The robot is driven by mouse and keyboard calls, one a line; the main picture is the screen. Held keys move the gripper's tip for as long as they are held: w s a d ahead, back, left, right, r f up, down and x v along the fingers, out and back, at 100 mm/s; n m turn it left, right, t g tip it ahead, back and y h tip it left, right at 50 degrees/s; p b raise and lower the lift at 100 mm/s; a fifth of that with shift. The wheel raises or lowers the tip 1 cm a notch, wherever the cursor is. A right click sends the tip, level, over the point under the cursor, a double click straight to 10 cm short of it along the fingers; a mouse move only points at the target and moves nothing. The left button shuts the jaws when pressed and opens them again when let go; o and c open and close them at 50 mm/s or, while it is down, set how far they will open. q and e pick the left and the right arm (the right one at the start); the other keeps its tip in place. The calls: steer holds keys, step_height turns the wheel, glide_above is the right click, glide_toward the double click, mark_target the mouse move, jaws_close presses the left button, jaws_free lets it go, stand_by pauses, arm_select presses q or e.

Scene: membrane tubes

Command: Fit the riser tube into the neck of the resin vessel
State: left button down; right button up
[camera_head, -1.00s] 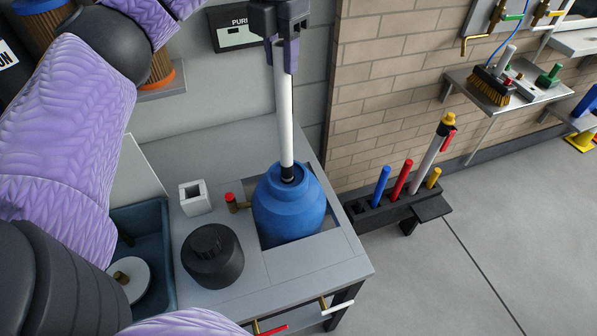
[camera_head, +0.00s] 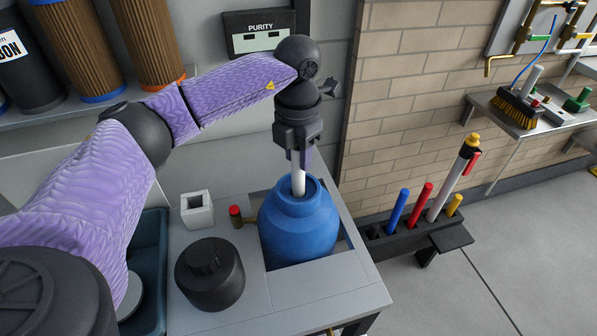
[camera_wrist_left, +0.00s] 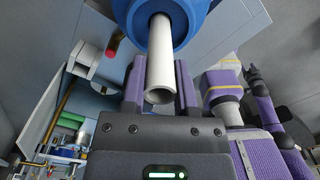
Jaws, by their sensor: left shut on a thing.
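The white riser tube (camera_head: 298,182) stands roughly upright, its lower part inside the neck of the blue resin vessel (camera_head: 298,228). Only a short length shows above the neck, so its lower end is hidden. My left gripper (camera_head: 299,156) is shut on the tube near its top, a little above the vessel's mouth. In the left wrist view the tube (camera_wrist_left: 160,62) runs between the purple fingers (camera_wrist_left: 159,85) into the vessel's neck (camera_wrist_left: 160,20), its open upper end facing the camera. A dark end on a purple arm (camera_wrist_left: 255,80), possibly my right gripper, is too small to read.
The vessel sits in a cutout of the grey bench (camera_head: 325,292). A black cap (camera_head: 210,275), a white square holder (camera_head: 197,211) and a red-knobbed valve (camera_head: 236,216) are close by. A black rack (camera_head: 400,234) with coloured tubes stands to the right. A purity display (camera_head: 258,35) hangs behind.

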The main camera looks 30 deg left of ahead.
mark_target(298, 175)
arm_select(q)
step_height(298, 175, down, 4)
steer(key=shift+f+b, duration=0.15)
steer(key=shift+b, duration=0.45)
steer(key=shift+f, duration=0.5)
steer(key=shift+c, duration=1.9)
jaws_free()
steer(key=shift+r, duration=0.1)
